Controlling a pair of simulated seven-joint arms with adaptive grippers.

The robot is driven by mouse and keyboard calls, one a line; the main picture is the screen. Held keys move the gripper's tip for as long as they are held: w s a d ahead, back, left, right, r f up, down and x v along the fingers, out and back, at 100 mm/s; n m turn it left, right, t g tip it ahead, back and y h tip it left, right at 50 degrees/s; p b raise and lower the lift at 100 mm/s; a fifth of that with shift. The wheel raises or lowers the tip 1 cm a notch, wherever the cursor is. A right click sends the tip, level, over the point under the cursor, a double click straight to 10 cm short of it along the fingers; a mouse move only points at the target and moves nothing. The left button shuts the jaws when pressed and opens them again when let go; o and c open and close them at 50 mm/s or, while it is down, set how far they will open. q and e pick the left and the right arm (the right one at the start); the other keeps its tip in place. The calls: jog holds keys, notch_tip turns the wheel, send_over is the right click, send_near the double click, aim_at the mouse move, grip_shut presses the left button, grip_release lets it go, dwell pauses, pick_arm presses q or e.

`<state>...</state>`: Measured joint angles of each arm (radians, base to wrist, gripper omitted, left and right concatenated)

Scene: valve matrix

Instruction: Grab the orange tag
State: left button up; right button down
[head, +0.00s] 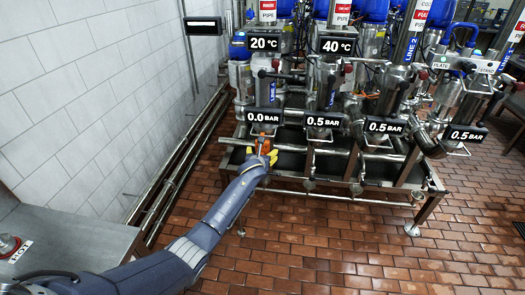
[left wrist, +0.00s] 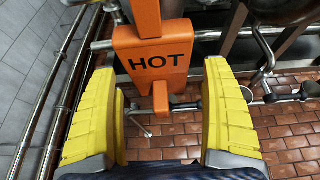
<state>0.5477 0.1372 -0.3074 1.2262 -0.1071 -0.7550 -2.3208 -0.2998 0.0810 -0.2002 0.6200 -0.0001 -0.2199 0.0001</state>
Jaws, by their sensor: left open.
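The orange tag (left wrist: 152,62) with the word HOT hangs upright in the left wrist view, at the top middle. In the head view the orange tag (head: 264,145) is small, below the 0.0 BAR display, at the end of my left arm. My left gripper (left wrist: 160,110) has its two yellow fingers spread wide. The tag's lower end lies between the fingers in the picture, with gaps on both sides. In the head view the left gripper (head: 264,158) partly covers the tag. My right gripper does not show in either view.
A metal valve rack (head: 340,160) with pipes, tanks and several displays stands around the tag. Pipes (head: 185,150) run along the tiled wall at left. A grey cabinet top (head: 70,240) with another HOT label (head: 20,252) is at lower left. The brick floor (head: 340,250) in front is clear.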

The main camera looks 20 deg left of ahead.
pick_arm(q)
jog(key=shift+w, duration=0.1)
jog(key=shift+c, duration=0.3)
jog(key=c, duration=1.3)
jog(key=shift+r, duration=0.1)
